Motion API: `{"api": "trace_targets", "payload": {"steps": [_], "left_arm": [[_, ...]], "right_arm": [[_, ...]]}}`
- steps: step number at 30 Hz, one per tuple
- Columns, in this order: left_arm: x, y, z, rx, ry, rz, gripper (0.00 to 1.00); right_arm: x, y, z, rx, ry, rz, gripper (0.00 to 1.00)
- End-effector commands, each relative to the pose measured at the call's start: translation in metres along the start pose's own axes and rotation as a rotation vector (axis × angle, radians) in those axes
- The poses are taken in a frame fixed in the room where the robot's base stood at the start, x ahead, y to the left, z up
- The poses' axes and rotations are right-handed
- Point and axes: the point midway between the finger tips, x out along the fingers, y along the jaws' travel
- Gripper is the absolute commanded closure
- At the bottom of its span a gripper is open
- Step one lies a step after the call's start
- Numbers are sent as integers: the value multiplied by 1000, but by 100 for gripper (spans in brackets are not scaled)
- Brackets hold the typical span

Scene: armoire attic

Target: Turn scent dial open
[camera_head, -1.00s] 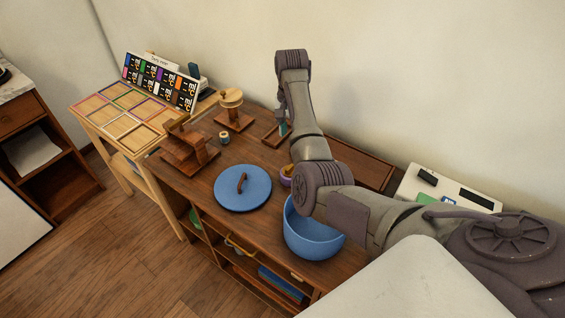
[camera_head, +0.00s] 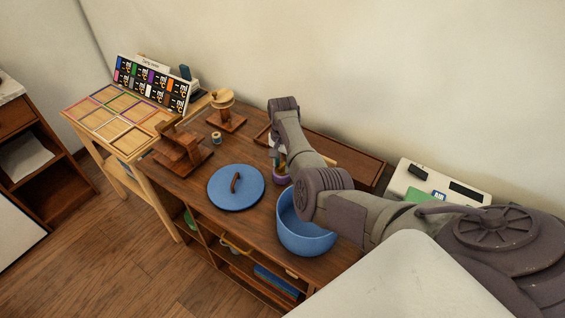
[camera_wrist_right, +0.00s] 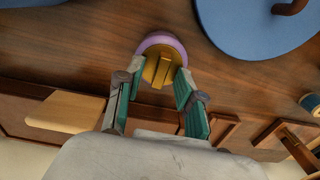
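The scent dial looks to be a small round purple piece with a raised gold bar on top (camera_wrist_right: 161,66). In the head view, its purple side (camera_head: 280,181) shows on the wooden table, partly hidden by my right arm. My right gripper (camera_wrist_right: 160,76) is open, its green-padded fingers pointing at the dial, one to each side of the gold bar. I cannot tell whether the fingers touch the dial. In the head view this gripper (camera_head: 275,156) is mostly hidden beneath the wrist. My left gripper is not in view.
A blue bowl (camera_head: 304,240) stands close in front of the dial, beside a blue lid (camera_head: 236,188). A shallow wooden tray (camera_head: 345,156) lies behind the arm. A wooden stand (camera_head: 181,152) and a thread spool (camera_head: 216,138) are further left.

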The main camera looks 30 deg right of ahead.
Motion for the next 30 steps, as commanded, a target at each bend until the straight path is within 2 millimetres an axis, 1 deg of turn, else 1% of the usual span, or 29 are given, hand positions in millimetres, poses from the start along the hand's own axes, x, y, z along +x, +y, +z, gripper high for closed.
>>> {"api": "trace_targets", "payload": {"steps": [5, 8, 9, 12, 23, 30], "left_arm": [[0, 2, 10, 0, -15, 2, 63], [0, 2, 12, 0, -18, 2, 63], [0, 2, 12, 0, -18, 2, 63], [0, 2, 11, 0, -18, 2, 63], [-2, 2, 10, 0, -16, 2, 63], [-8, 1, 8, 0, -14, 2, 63]], "right_arm": [[0, 0, 0, 0, 0, 0, 62], [0, 0, 0, 0, 1, -1, 78], [0, 0, 0, 0, 1, -1, 84], [-1, 0, 0, 0, 0, 0, 100], [-1, 0, 0, -16, 0, 0, 100], [-2, 0, 0, -119, 1, 1, 100]]}}
